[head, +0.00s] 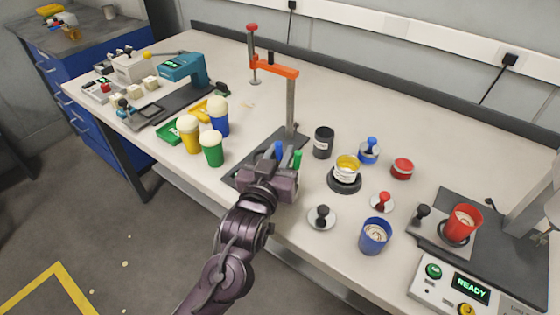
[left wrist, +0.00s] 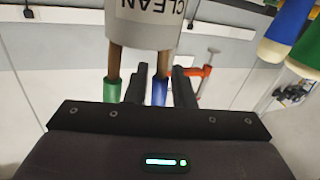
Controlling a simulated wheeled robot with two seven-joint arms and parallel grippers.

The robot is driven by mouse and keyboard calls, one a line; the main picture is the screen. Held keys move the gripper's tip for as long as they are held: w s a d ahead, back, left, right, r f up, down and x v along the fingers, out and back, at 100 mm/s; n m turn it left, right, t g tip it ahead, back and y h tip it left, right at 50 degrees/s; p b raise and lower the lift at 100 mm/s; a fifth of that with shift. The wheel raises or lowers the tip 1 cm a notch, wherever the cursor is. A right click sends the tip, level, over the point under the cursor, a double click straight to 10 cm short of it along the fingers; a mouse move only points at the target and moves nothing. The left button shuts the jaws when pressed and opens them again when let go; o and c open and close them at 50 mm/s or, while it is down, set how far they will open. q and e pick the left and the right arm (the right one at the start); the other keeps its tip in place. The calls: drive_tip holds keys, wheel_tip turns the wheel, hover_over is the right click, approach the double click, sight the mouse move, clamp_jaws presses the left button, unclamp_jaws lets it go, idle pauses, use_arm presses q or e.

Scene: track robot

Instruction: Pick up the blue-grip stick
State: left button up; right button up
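The blue-grip stick shows its blue grip (head: 278,149) just beyond my left gripper (head: 279,160) in the head view. In the left wrist view its blue grip (left wrist: 160,92) lies between the two dark fingers (left wrist: 161,80), which look apart with a narrow gap on each side. Its brown shaft runs into a white container marked CLEAN (left wrist: 148,22). A green-grip stick (left wrist: 111,90) stands in the same container, outside the fingers; its green grip (head: 297,160) also shows in the head view. My gripper hides most of the container there. My right gripper is not in view.
An orange clamp (head: 275,68) on a post stands just behind on a dark mat (head: 247,178). Foam-topped yellow (head: 192,140), green and blue cups stand left. A black jar (head: 323,142), stamps and a blue cup (head: 374,236) stand right.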

use_arm(q)
clamp_jaws()
